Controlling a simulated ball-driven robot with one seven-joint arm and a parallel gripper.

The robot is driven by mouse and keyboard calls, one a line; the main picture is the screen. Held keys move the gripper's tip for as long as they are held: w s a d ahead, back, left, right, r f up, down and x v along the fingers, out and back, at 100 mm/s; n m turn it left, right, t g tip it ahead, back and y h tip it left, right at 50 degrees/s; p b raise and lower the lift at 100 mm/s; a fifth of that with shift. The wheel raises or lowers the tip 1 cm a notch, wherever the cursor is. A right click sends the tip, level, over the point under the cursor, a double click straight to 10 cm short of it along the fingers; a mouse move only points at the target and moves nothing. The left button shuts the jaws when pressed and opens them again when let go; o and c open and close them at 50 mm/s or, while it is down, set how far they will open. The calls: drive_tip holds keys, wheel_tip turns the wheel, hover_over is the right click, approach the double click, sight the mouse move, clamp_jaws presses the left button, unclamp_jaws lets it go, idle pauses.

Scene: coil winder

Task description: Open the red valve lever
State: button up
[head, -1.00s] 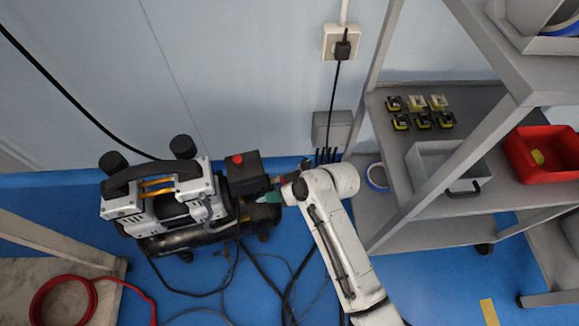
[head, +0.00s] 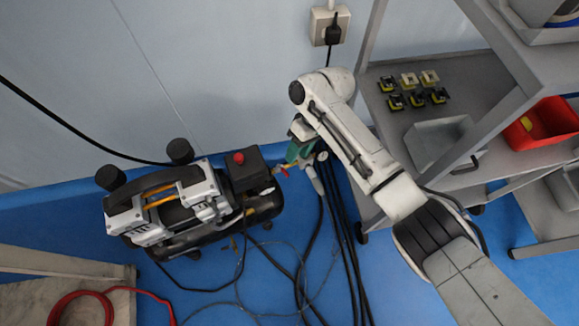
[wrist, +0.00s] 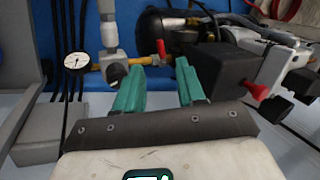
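The red valve lever (wrist: 161,48) stands upright in the wrist view on a brass pipe fitting (wrist: 185,60). In the head view it is a small red spot (head: 285,173) at the right of the compressor. My gripper (wrist: 160,70) has two green fingers spread apart with nothing between them. In the wrist view the lever appears beyond the fingertips, between them. In the head view my gripper (head: 297,152) is just above the lever and close to it. I cannot tell whether they touch.
The compressor (head: 158,215) has a black box (head: 246,172) with a red knob (head: 239,157) beside my gripper. A round gauge (wrist: 75,62) sits on the pipe. Black cables hang to the floor below. A grey shelf (head: 470,75) stands at the right.

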sight(287, 173)
drive_tip(key=b+x, duration=0.2)
drive_tip(key=x, duration=0.5)
drive_tip(key=shift+s+f, duration=0.1)
drive_tip(key=shift+f, duration=0.1)
clamp_jaws()
